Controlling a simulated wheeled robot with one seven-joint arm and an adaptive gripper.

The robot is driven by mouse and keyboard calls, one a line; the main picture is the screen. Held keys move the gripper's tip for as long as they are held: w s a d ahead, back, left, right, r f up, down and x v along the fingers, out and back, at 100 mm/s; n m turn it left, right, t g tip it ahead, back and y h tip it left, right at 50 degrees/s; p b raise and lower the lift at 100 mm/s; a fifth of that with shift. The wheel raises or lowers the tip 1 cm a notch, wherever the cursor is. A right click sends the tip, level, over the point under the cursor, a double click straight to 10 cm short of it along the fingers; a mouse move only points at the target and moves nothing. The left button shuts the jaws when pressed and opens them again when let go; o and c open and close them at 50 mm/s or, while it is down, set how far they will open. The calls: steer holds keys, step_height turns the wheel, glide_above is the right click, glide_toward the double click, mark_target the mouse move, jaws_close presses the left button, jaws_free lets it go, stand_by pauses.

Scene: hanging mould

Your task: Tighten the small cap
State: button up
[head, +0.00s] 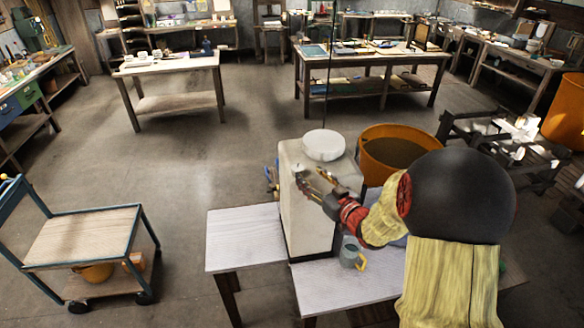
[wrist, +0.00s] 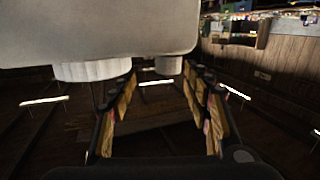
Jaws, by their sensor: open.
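The cream block-shaped mould (head: 308,215) is upright at the white tables, below a thin dark cable. A wide white cap (head: 323,145) is on its top. The small cap (head: 298,168) is a little pale knob at the top's near-left corner. My gripper (head: 307,181) is open close by it, reaching in from the right. In the wrist view the mould (wrist: 110,30) fills the upper left, with the wide cap (wrist: 92,71) left of my fingers. The small cap (wrist: 168,66) appears between the fingertips (wrist: 164,82), with gaps at both sides; I see no contact.
An orange tub (head: 372,132) stands behind and right of the mould. A grey mug (head: 350,255) with a yellow handle is on the white table (head: 330,288) below my arm. A blue-framed cart (head: 85,238) stands left. The floor between is clear.

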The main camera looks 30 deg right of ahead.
mark_target(301, 172)
steer(key=shift+s+a+y, duration=0.3)
steer(key=shift+s+y, duration=0.2)
steer(key=shift+s, duration=0.1)
steer(key=shift+w+t, duration=0.1)
steer(key=shift+t, duration=0.2)
steer(key=w, duration=0.5)
steer(key=w+a, duration=0.1)
steer(key=w, duration=0.1)
steer(key=shift+w+a+p, duration=0.1)
steer(key=shift+w+p, duration=0.15)
steer(key=shift+p, duration=0.15)
steer(key=c, duration=0.3)
steer(key=c, duration=0.8)
steer(key=shift+c, duration=0.3)
